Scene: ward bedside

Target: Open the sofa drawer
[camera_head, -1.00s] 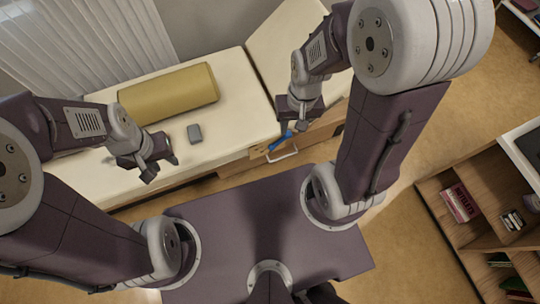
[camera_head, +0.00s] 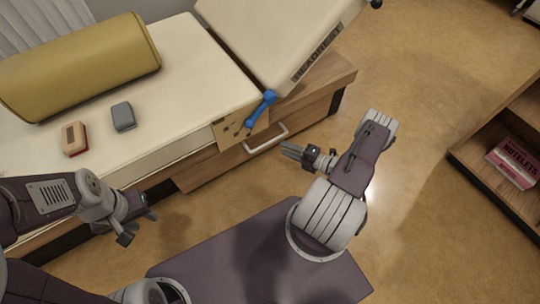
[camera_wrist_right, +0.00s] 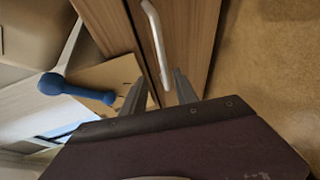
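The sofa drawer (camera_head: 220,165) has a wooden front under the cream sofa and looks flush with the frame. Its pale bar handle (camera_head: 265,138) is on the front, and the handle also shows in the right wrist view (camera_wrist_right: 155,40). My right gripper (camera_head: 287,151) is just in front of the handle, apart from it. My left gripper (camera_head: 138,225) is low at the left, fingers apart and empty, away from the drawer.
A blue dumbbell (camera_head: 261,108) lies on a tan board (camera_head: 228,131) at the sofa's edge above the handle. A yellow bolster (camera_head: 85,65), a grey box (camera_head: 123,116) and a red-and-tan item (camera_head: 74,138) lie on the sofa. A bookshelf (camera_head: 500,150) stands right. Floor between is clear.

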